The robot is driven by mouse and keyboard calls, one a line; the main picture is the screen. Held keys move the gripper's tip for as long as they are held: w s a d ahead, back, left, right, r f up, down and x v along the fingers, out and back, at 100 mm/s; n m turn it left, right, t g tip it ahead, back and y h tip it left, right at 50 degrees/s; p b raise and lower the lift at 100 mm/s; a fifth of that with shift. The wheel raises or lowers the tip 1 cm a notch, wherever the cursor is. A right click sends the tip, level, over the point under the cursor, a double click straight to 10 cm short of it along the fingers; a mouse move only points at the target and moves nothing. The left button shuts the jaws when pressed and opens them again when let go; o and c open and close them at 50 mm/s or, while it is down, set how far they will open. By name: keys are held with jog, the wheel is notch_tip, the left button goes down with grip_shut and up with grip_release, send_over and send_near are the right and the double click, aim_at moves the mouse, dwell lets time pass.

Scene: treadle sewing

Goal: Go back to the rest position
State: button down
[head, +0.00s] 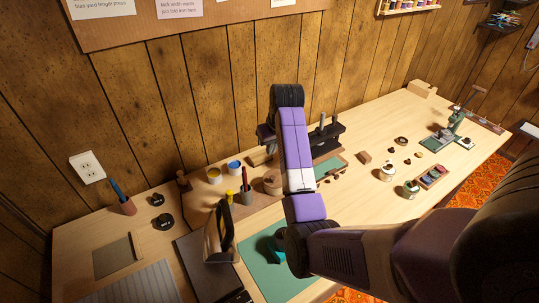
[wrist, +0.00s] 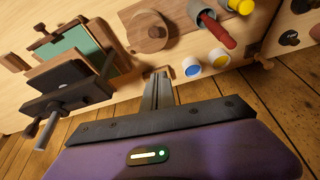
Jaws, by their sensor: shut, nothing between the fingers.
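My gripper (wrist: 159,76) shows in the wrist view. Its two fingers are together with nothing visible between them, and they point over the back of the wooden workbench (head: 368,150). In the head view my purple arm rises over the bench and hides the fingers. A round wooden piece (wrist: 147,32) lies beyond the fingertips, apart from them as far as I can tell. A dark clamp-like fixture (wrist: 70,98) stands to the left, and it also shows right of my arm in the head view (head: 325,139).
A blue-topped pot (head: 234,167) and a yellow-topped pot (head: 214,175) stand near the back wall, beside a grey cup (head: 246,196) of tools. An upright iron-like object (head: 219,232) stands at the left front. Small items and a tray (head: 433,177) lie to the right.

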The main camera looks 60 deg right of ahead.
jog(key=shift+s+r, duration=0.1)
jog(key=shift+r, duration=0.25)
jog(key=w+d+r+t+h, duration=0.4)
jog(key=d+r+h, duration=0.1)
jog(key=r, duration=0.2)
jog(key=s+a+f+n+t+b, duration=0.1)
jog(key=s+a+n+t, duration=0.2)
jog(key=a, duration=1.1)
jog(key=s+a+n+t, duration=0.2)
jog(key=s+a+t, duration=0.3)
jog(key=a, duration=0.9)
jog(key=s+a+f+n+y+b, duration=0.1)
jog(key=s+a+y, duration=0.6)
jog(key=s+a, duration=1.2)
jog(key=shift+s+a+f+n+y, duration=0.25)
jog(key=shift+s+f+n+y, duration=0.15)
jog(key=shift+s+f+n, duration=0.45)
